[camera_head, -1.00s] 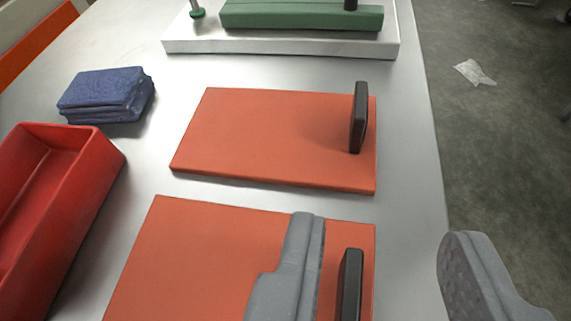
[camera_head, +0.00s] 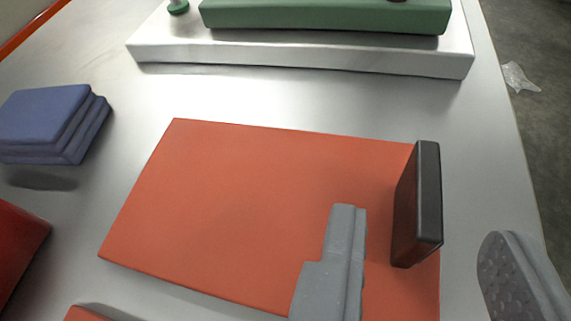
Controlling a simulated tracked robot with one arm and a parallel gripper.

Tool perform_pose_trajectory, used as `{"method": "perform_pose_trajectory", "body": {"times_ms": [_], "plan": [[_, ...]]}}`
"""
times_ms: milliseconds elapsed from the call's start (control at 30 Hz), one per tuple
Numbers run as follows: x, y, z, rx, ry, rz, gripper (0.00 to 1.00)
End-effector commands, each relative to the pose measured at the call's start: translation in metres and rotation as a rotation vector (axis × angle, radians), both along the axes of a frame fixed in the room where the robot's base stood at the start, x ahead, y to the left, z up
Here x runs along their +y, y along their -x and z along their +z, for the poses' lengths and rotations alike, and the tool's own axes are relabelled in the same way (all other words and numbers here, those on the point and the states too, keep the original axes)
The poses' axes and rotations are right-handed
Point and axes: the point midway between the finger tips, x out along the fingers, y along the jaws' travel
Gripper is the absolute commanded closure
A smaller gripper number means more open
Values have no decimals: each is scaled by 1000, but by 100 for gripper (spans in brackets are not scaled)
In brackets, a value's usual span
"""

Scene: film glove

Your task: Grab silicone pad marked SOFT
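A flat orange-red pad (camera_head: 230,200) lies on the grey metal table, with a dark upright tab (camera_head: 428,205) at its right end. No SOFT marking is legible on it. A second orange-red pad (camera_head: 85,314) shows only a corner at the bottom edge. My gripper (camera_head: 421,226) is open, with its grey left finger over the pad and its textured right finger to the right of the pad. The dark tab appears between the two fingers, a little ahead of them, with gaps on both sides. I cannot tell how high the fingers are above the table.
A white base (camera_head: 300,55) with a green block (camera_head: 325,15) stands at the back. A stack of blue pads (camera_head: 50,125) lies at left, and a red bin (camera_head: 18,250) at lower left. The table's right edge is close to the right finger.

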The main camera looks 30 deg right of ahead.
Motion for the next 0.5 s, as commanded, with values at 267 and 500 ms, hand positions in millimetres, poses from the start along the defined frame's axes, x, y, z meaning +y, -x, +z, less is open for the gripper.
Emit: {"method": "perform_pose_trajectory", "body": {"times_ms": [267, 500], "plan": [[-18, -13, -13, 3, 1, 1, 66], [-17, -13, -13, 2, 2, 1, 94]]}}
